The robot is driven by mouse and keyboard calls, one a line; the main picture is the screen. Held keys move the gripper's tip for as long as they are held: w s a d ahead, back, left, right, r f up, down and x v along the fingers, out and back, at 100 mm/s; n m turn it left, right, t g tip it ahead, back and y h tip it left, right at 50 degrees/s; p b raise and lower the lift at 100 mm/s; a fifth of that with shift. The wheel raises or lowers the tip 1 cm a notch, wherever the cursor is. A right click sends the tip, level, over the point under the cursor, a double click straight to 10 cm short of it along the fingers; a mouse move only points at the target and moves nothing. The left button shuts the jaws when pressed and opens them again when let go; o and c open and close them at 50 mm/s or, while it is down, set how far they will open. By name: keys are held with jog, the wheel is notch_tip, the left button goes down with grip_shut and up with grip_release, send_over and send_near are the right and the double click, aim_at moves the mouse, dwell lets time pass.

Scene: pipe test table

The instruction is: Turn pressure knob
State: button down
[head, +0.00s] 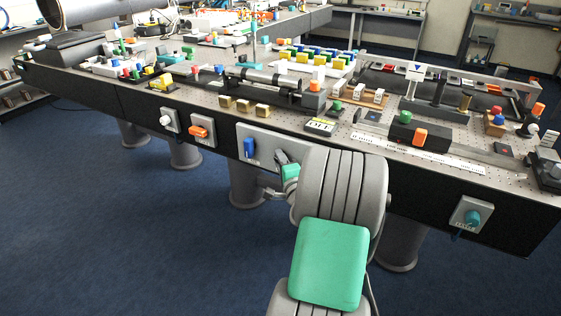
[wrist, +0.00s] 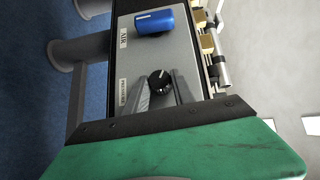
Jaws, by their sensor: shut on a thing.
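In the head view my gripper (head: 283,161) reaches the grey panel (head: 262,137) on the table's front, and my arm and gripper hide the knob there.
A blue handle (wrist: 154,22) marked AIR sits on the same panel, close to the knob; it also shows in the head view (head: 249,147). An orange handle (head: 198,132) and a teal knob (head: 472,218) are on other front panels. The table top (head: 215,113) is crowded; the blue floor in front is clear.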

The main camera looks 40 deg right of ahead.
jog(key=shift+r, duration=0.15)
jog(key=shift+w+a+r+n+g+p, duration=0.15)
jog(key=shift+n+g+p, duration=1.2)
jog(key=shift+p, duration=1.9)
jog(key=shift+w+r+n+g+p, duration=0.1)
jog(key=shift+n+g+p, duration=1.25)
jog(key=shift+p, duration=1.9)
jog(key=shift+m+g, duration=0.3)
jog(key=shift+g, duration=0.3)
jog(key=c, duration=1.1)
grip_release()
jog(key=shift+o, duration=0.2)
jog(key=shift+s, duration=0.1)
